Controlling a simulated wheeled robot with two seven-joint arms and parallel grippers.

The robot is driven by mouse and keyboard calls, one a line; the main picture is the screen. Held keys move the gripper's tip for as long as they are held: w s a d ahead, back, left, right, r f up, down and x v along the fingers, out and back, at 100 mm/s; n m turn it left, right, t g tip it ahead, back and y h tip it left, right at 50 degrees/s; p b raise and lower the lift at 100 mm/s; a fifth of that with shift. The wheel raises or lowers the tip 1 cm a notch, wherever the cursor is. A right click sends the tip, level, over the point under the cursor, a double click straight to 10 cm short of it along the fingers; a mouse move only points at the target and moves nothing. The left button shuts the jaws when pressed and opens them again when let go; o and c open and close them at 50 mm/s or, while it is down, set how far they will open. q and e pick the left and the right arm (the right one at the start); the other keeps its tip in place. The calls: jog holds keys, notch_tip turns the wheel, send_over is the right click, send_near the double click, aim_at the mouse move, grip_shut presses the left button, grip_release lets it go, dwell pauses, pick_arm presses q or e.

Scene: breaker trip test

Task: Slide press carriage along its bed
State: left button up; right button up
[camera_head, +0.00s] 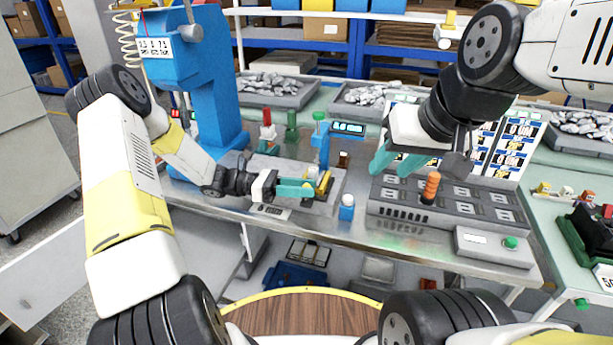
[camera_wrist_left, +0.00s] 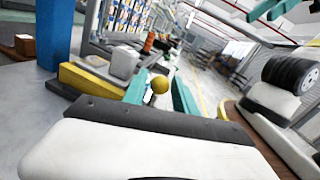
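The press carriage (camera_head: 325,183) appears as a small assembly with yellow parts at the right end of a grey bed (camera_head: 333,205) on the bench. In the left wrist view it seems to include a yellow wedge (camera_wrist_left: 88,80), a grey block (camera_wrist_left: 124,62) and a yellow ball knob (camera_wrist_left: 160,85). My left gripper (camera_head: 303,188) reaches the carriage from the left. Its teal fingers stand apart on either side of the knob; contact is not clear. My right gripper (camera_head: 397,163) is open and empty, above and left of an orange handle (camera_head: 431,186).
A blue press frame (camera_head: 205,85) stands behind my left arm. A blue post with a display (camera_head: 347,128) is behind the carriage. A grey socket panel (camera_head: 463,200) lies farther right. Part trays (camera_head: 275,92) line the back.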

pick_arm(q)
jog(key=shift+s+d, duration=0.1)
jog(key=shift+d, duration=0.25)
grip_shut()
dwell(1.2)
